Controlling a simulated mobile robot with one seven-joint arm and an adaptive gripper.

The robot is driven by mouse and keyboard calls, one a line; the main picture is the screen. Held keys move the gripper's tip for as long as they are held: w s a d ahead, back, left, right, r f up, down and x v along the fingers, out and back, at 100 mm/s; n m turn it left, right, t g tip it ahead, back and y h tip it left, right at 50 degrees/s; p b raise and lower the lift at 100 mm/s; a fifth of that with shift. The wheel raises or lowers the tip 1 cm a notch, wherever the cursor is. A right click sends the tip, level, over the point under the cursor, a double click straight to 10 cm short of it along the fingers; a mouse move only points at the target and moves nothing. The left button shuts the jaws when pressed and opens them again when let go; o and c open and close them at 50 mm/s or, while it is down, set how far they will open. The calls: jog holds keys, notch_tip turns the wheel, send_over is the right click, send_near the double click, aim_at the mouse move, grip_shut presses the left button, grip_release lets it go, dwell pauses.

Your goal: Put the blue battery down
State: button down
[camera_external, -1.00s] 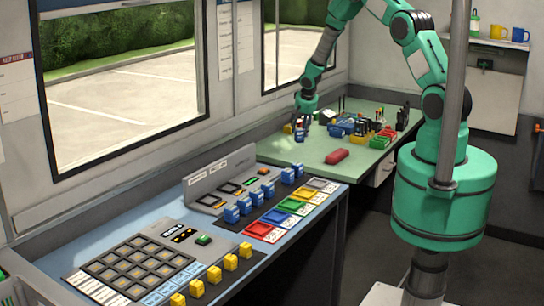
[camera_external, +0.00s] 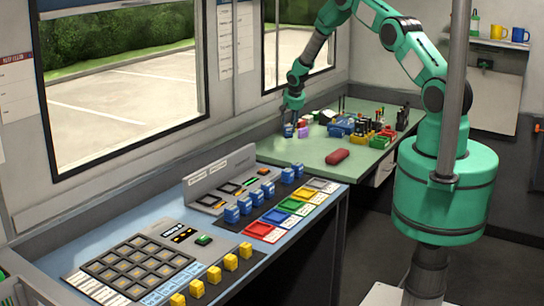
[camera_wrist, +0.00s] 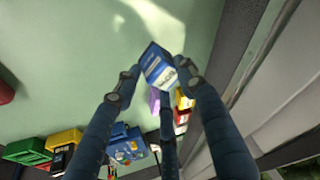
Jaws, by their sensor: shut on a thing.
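The blue battery (camera_wrist: 158,66) is a blue and white block held between my fingertips in the wrist view, tilted there. It also shows below the hand in the external view (camera_external: 288,131), at the left part of the green table (camera_external: 310,155). My gripper (camera_wrist: 157,78) is shut on it, with a finger on each side and another finger below it in the picture. I cannot tell whether the battery touches the table or hangs just above it.
A purple block (camera_external: 303,132) stands close to the right of the battery. A yellow block (camera_wrist: 183,99) is near it in the wrist view. Coloured bins and tools (camera_external: 355,128) fill the table's back right.

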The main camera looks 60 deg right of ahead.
jog(key=w+d, duration=0.2)
jog(key=w, duration=0.3)
jog(key=shift+w+d+f+p, duration=0.3)
jog(key=shift+d+p, duration=0.05)
jog(key=shift+f, duration=1.75)
jog(key=shift+f, duration=0.1)
jog(key=c, duration=1)
grip_release()
jog(key=shift+c, duration=0.2)
jog(key=shift+r+p, duration=0.2)
jog(key=shift+p, duration=0.1)
